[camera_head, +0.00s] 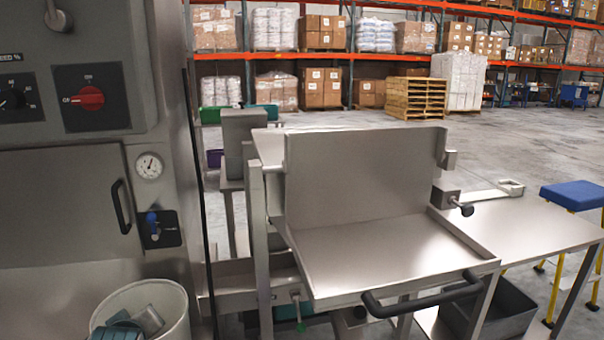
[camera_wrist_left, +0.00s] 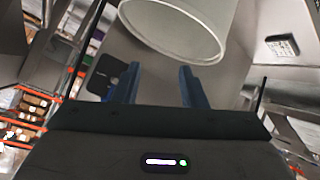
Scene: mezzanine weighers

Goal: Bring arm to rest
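My left gripper (camera_wrist_left: 158,82) shows only in the left wrist view. Its two blue fingers stand well apart with nothing between them, so it is open and empty. A pale round bin (camera_wrist_left: 190,25) lies beyond the fingertips in that view, with its curved edge facing them; I cannot tell the exact gap. My right gripper is in neither view. Neither gripper shows in the head view.
At left, a grey machine (camera_head: 60,190) has a red rotary switch (camera_head: 88,99) and a gauge (camera_head: 149,165). Below it, a bin (camera_head: 178,325) holds grey and teal items. A steel tilting tray (camera_head: 385,258) stands centre. A blue-topped stool (camera_head: 575,194) is right. Open floor lies behind.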

